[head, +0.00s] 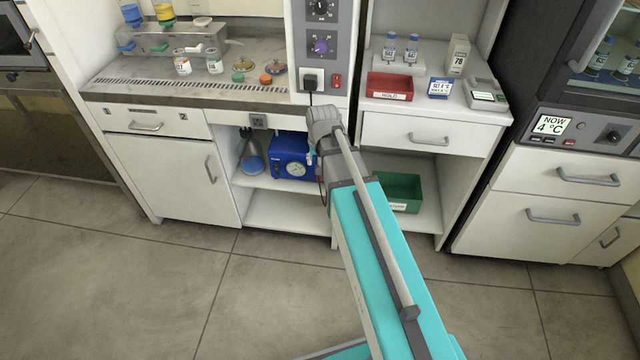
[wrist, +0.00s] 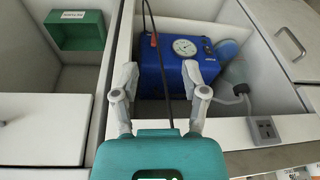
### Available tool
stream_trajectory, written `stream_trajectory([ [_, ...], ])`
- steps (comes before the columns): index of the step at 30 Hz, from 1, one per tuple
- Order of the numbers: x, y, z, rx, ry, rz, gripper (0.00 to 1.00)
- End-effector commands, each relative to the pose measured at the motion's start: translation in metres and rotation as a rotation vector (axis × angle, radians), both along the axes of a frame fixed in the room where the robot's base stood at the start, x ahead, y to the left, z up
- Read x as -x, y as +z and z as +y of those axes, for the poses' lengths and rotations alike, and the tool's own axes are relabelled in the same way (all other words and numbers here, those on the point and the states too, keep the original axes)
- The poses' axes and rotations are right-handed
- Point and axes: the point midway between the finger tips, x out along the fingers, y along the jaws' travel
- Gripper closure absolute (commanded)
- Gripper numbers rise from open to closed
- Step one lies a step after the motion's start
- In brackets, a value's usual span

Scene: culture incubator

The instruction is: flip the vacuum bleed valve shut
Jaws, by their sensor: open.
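A blue vacuum pump (head: 288,148) with a round white gauge (head: 296,169) stands on the open shelf under the bench. It also shows in the wrist view (wrist: 172,80), with its gauge (wrist: 185,47) near the top. A small orange-red part (wrist: 153,40) shows beside the gauge, next to a dark cable; I cannot tell for certain whether it is the bleed valve. My gripper (wrist: 159,70) is open and empty, its fingers spread in front of the pump. In the head view my arm hides the gripper and the pump's right side.
A flask (head: 252,163) with blue liquid stands left of the pump. A green bin (head: 402,190) sits in the bay to the right, beyond a divider. A socket (wrist: 265,130) is on the bench edge near my gripper. A black cable hangs close to the fingers.

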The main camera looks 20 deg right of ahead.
Motion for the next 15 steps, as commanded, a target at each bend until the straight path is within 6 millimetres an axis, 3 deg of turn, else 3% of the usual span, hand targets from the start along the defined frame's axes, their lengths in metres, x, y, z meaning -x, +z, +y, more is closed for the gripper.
stream_trajectory([
  [1, -0.011, -0.019, -0.003, -0.002, -0.015, -0.013, 0.43],
  [15, -0.081, -0.096, -0.033, -0.024, -0.142, -0.133, 0.43],
])
